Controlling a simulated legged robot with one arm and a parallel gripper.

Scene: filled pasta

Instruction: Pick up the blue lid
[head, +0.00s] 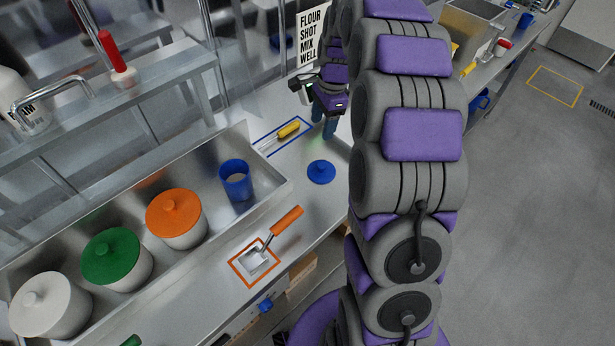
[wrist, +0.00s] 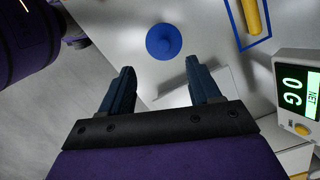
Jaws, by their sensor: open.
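The blue lid (head: 321,172) is a round disc with a knob on top. It lies on the metal counter, to the right of the open blue container (head: 236,180). In the wrist view the lid (wrist: 163,41) lies ahead of the fingertips, at the top centre. My gripper (wrist: 160,78) is open and empty, its two dark blue fingers apart, with the lid beyond them and not between them. In the head view my gripper (head: 329,124) is above the counter, beyond the lid, and partly hidden by my arm.
A trough holds the blue container and pots with orange (head: 174,212), green (head: 111,256) and white lids. An orange-handled scraper (head: 270,244) lies in an orange outline. A yellow-handled tool (head: 288,130) lies in a blue outline. A scale (wrist: 297,95) reading 0 G stands right of my gripper.

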